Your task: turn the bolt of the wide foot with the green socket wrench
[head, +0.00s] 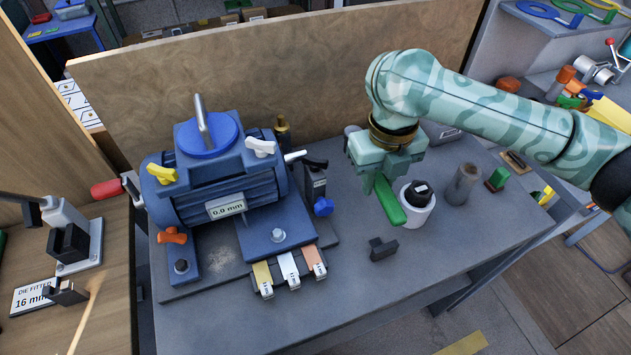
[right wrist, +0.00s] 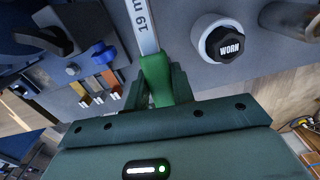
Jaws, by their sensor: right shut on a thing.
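A blue motor-like machine (head: 225,185) stands on a plate at the left of the grey bench. Its wide front-right foot (head: 270,238) carries a bolt (head: 278,235), also seen in the right wrist view (right wrist: 72,69). A narrower left foot has its own bolt (head: 181,266). My right gripper (head: 382,178) is shut on the green handle of a wrench (head: 388,206), right of the machine and apart from the foot. In the right wrist view the green handle (right wrist: 157,82) joins a steel shank marked "19 m"; its far end is out of view. My left gripper is not in view.
Yellow, white and orange tabs (head: 289,272) stick out by the wide foot. A white cup (head: 417,208) with a black "WORN" piece (right wrist: 228,42), a grey cylinder (head: 463,185) and a black block (head: 383,249) stand nearby. A tan board (head: 280,75) backs the bench. The front right is clear.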

